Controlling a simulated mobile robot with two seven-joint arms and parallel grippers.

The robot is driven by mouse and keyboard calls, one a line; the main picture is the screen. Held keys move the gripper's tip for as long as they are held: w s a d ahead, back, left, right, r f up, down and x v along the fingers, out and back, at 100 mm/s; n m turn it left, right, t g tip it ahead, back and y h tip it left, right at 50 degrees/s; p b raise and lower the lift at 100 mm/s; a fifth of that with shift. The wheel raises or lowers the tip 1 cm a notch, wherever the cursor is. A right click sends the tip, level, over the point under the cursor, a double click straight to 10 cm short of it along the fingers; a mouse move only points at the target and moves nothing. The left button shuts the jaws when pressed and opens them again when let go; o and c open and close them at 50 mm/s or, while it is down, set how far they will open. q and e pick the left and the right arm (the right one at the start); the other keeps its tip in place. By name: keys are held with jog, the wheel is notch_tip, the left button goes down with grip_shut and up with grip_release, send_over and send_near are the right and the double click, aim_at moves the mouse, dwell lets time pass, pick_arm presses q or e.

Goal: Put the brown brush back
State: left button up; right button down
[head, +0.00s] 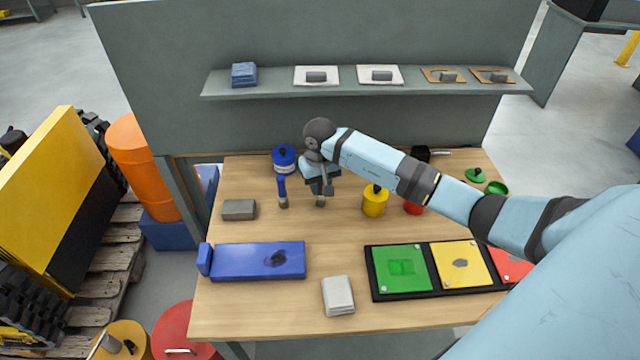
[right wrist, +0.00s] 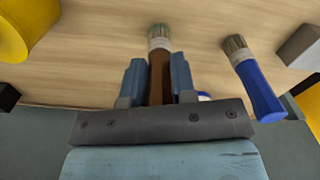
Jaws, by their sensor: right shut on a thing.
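My right gripper (head: 321,188) is over the back middle of the table, fingers pointing down. It is shut on the brown brush (right wrist: 158,70), whose brown handle lies between the two blue fingers in the right wrist view. The bristles point away from the gripper. In the head view only the brush's lower end (head: 320,202) shows below the fingers, close to the wooden tabletop (head: 300,225); I cannot tell whether it touches. A blue brush (head: 282,192) stands just left of the gripper, and also shows in the right wrist view (right wrist: 252,82). My left gripper is out of view.
A blue tin (head: 284,160) is behind the gripper; a yellow pot (head: 374,203) and red pot (head: 413,208) are right, under my arm. A grey block (head: 239,210), blue board (head: 235,262), white cloth (head: 338,296) and black panel tray (head: 375,285) surround clear wood. A shelf (head: 285,90) hangs behind.

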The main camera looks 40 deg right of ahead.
jog(key=c, duration=0.9)
grip_release()
jog(key=shift+f, duration=0.15)
jog(key=shift+c, duration=0.2)
jog(key=shift+r, duration=0.2)
notch_tip(320, 180, up, 11)
jog(key=shift+r+b, duration=0.1)
jog(key=shift+b, duration=0.45)
jog(key=shift+r, duration=0.45)
jog(key=shift+f, duration=0.1)
